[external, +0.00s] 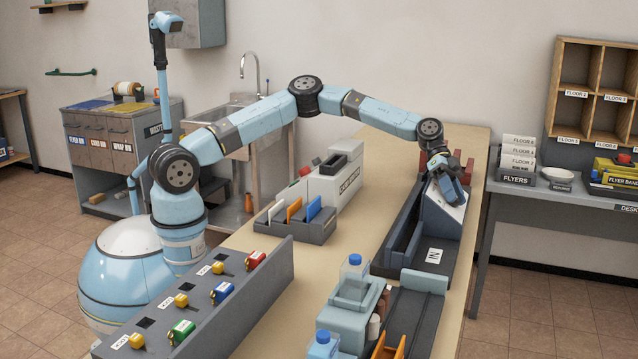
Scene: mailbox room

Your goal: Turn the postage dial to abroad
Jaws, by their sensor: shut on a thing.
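A machine with a sloped pale panel (441,213) stands at the far right of the long table, by the grey tray marked IN. My gripper (453,191) reaches down onto the upper part of this panel. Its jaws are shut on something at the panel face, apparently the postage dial. The dial itself is hidden behind the fingers, so its setting and markings cannot be read.
The grey IN tray (431,262) lies just in front of the panel. Red parts (424,163) stand close behind my gripper. A grey rack with coloured cards (296,224) and a white labelled box (333,185) stand left. Bare tabletop (352,222) lies between.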

